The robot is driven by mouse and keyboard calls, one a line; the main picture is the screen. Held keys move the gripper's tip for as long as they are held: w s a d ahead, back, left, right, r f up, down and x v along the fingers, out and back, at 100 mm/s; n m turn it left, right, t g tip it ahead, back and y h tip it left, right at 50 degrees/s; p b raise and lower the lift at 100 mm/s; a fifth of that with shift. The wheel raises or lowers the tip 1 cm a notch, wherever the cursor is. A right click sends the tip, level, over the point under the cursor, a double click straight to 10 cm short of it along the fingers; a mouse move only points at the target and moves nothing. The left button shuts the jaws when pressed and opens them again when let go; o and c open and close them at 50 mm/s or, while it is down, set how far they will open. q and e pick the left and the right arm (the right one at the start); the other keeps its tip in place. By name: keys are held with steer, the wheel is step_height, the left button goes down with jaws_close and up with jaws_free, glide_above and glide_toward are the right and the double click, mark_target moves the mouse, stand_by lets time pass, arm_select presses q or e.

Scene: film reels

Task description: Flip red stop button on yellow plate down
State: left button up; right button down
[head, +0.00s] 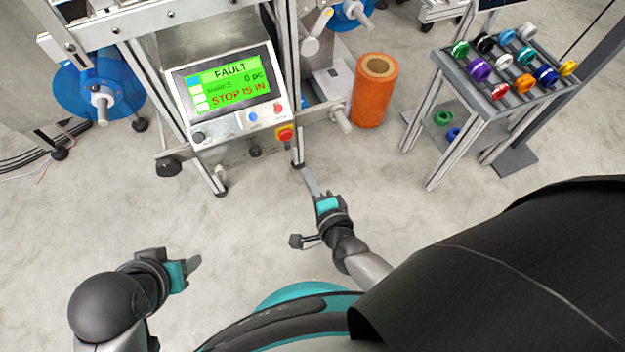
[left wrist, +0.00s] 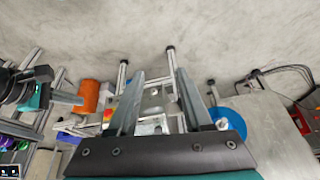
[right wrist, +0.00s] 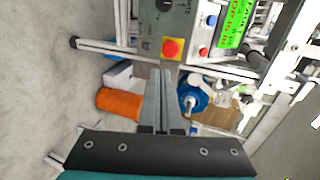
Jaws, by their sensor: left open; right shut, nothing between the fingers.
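The red stop button (head: 285,132) sits on a yellow plate (head: 286,139) at the lower right corner of the machine's control panel. In the right wrist view the red button (right wrist: 170,48) shows just beyond my fingertips, with the yellow plate (right wrist: 181,50) around it. My right gripper (head: 306,172) is shut and empty, apart from the button, below it in the head view; its fingers (right wrist: 161,72) point toward the panel. My left gripper (head: 194,263) is low at the left, away from the panel. In the left wrist view its fingers (left wrist: 152,75) are spread and empty.
The panel screen (head: 225,83) reads FAULT and STOP IS IN. Blue (head: 252,116) and red (head: 278,107) small buttons lie above the stop button. An orange roll (head: 376,92) stands right of the machine. A rack of coloured reels (head: 505,75) is farther right. The floor between is clear.

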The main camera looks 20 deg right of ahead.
arm_select(q)
steer(key=shift+f, duration=0.95)
arm_select(e)
steer(key=shift+v, duration=1.15)
arm_select(q)
steer(key=shift+w, duration=0.1)
